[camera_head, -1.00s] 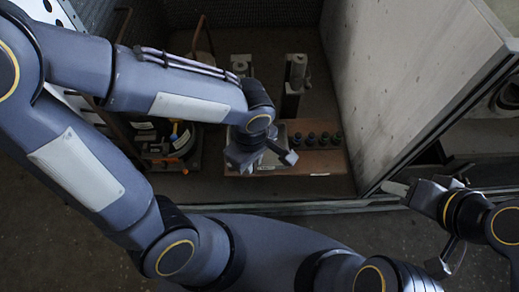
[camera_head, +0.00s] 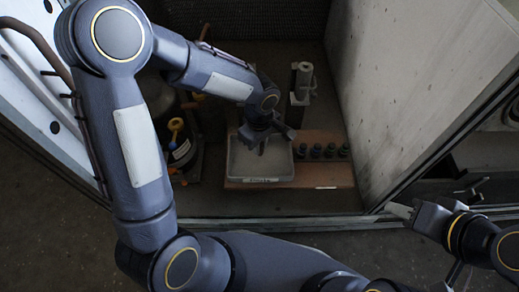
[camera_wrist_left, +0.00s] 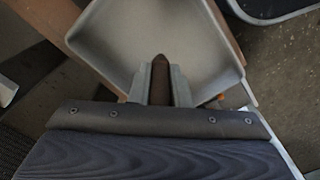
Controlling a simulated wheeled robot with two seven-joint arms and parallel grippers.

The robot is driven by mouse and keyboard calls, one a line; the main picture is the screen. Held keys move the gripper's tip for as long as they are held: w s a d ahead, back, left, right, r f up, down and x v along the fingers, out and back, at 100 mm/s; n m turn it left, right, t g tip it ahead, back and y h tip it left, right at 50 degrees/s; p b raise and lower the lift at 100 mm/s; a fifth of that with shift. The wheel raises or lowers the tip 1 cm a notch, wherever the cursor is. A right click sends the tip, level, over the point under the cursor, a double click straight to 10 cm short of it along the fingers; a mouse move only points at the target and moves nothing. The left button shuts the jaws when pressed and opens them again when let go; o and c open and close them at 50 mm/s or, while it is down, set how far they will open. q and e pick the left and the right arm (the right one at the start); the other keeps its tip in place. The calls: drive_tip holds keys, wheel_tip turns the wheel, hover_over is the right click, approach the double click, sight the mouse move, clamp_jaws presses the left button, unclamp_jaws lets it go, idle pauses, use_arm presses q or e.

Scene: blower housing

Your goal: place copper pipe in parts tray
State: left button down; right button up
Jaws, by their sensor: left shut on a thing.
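The parts tray (camera_head: 234,170) is a shallow grey tray with a label on its front edge, lying on a brown board. My left gripper (camera_head: 262,143) is above the tray's back part. In the left wrist view my left gripper (camera_wrist_left: 160,88) is shut on a brown, round-tipped copper pipe (camera_wrist_left: 160,75). The pipe points into the tray (camera_wrist_left: 100,38), whose visible floor is bare. Whether the pipe touches the floor cannot be told. The pipe's rear end is hidden. My right gripper (camera_head: 402,210) is at the right by the housing's front edge, its jaws unclear.
Several dark round caps (camera_head: 316,151) sit on the brown board (camera_head: 325,175) right of the tray. A grey cylinder on a block (camera_head: 302,80) stands behind. A dark compressor-like unit (camera_head: 182,150) stands left. A tall pale panel (camera_head: 395,100) bounds the right side.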

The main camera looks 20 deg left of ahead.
use_arm(q)
wheel_tip(320, 180, down, 2)
drive_tip(key=shift+f, duration=0.2)
drive_tip(key=shift+r, duration=0.1)
drive_tip(key=shift+f+b, duration=0.25)
drive_tip(key=shift+b, duration=0.15)
drive_tip(key=c, duration=1.4)
unclamp_jaws()
drive_tip(key=shift+s, duration=0.1)
drive_tip(key=shift+o, duration=0.2)
drive_tip(key=shift+r, duration=0.15)
